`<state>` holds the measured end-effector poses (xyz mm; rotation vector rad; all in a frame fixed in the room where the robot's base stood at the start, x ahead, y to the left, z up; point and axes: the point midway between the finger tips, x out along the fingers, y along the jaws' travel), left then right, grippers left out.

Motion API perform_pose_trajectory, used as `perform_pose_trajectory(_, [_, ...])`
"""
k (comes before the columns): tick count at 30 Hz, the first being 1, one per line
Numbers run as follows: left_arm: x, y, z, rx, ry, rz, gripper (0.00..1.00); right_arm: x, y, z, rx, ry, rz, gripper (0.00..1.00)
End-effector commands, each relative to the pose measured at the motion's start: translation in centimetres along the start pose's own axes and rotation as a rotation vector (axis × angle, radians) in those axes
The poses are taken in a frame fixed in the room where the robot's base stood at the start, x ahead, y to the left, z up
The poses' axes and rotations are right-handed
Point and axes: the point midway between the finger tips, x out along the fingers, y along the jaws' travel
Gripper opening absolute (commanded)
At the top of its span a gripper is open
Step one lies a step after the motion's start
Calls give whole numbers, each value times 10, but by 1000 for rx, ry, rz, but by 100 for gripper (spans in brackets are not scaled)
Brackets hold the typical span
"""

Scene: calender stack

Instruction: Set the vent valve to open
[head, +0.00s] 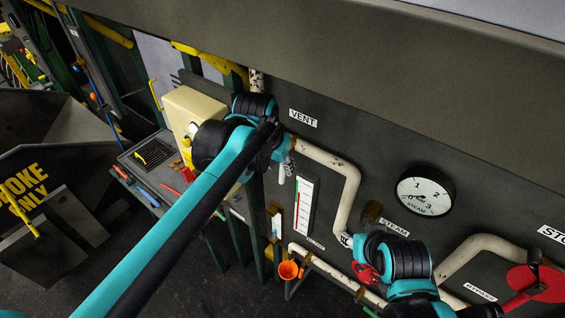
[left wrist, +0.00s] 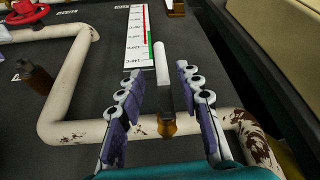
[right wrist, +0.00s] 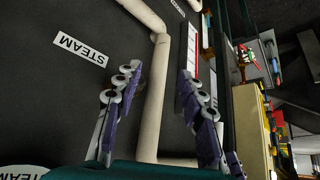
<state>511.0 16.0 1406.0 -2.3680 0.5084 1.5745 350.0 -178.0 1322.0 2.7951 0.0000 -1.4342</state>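The VENT label (head: 303,118) is on the dark panel above a white pipe (head: 345,185). In the left wrist view, a valve with a long white lever (left wrist: 162,62) and a brass body (left wrist: 167,127) sits on the pipe. My left gripper (left wrist: 163,75) is open, with the lever between its fingers; I cannot tell whether they touch it. In the head view, my left arm covers most of this valve. My right gripper (right wrist: 155,75) is open, with a white pipe (right wrist: 152,110) seen between its fingers; nothing is held.
A cream box (head: 190,105) stands left of the vent pipe.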

Motion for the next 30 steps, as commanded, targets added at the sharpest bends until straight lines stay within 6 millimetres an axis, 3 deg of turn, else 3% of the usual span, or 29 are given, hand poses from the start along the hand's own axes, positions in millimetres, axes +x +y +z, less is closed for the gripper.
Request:
perform_pose_trajectory(9, [50,0,0,0,1,0,35,0,0,0,0,0,0,40])
perform_pose_trajectory(21, [60,0,0,-1,1,-1,35,0,0,-1,0,0,0,40])
perform_pose_trajectory(25, [60,0,0,-1,1,-1,1,0,0,-1,0,0,0,40])
perform_pose_trajectory(30, [59,0,0,-1,1,-1,0,0,0,-1,0,0,0,40])
